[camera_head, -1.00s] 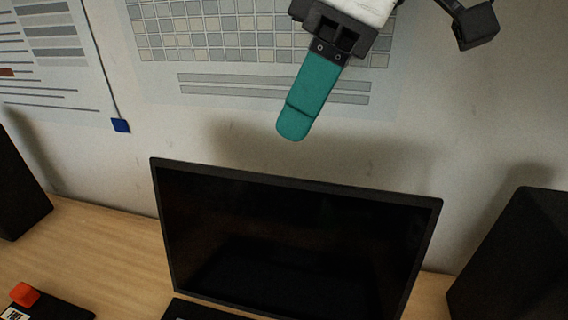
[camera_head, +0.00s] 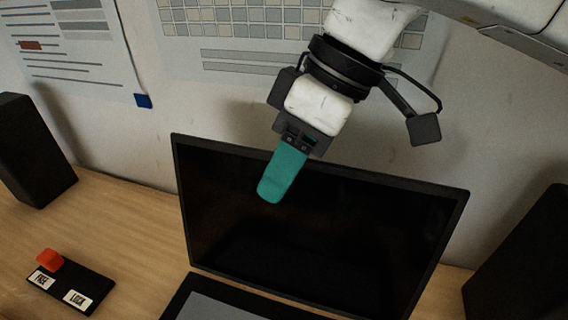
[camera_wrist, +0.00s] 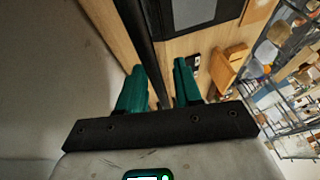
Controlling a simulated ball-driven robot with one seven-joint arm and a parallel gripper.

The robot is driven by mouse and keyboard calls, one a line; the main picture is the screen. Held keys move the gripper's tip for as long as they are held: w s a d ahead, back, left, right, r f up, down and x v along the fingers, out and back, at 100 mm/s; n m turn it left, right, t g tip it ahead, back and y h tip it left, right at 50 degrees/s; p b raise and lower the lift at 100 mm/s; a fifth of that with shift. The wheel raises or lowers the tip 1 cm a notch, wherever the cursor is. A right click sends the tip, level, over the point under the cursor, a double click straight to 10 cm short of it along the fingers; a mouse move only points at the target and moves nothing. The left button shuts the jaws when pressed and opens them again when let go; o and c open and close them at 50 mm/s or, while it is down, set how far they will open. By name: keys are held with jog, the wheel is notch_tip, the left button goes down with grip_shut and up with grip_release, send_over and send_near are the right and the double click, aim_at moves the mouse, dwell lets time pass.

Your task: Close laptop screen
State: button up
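The laptop stands open on the desk, its dark screen (camera_head: 330,235) upright in the head view. Part of its base (camera_head: 205,300) shows at the bottom edge. My gripper (camera_head: 272,192) has teal fingers pointing down. The visible finger overlaps the screen's top edge, left of its middle, and its tip shows in front of the panel. In the wrist view the fingers of my gripper (camera_wrist: 160,68) are apart. The screen (camera_wrist: 146,45) appears edge-on as a dark strip running between them, with a gap on the right finger's side. Contact cannot be told.
A black speaker (camera_head: 32,150) stands at left and another (camera_head: 525,265) at right. A dark plate with labels (camera_head: 85,280) and a red piece (camera_head: 50,259) lies on the desk (camera_head: 125,225). A wall with posters is behind. Shelving (camera_wrist: 285,90) shows in the wrist view.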

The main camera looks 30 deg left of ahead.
grip_shut()
dwell(0.3)
dwell(0.4)
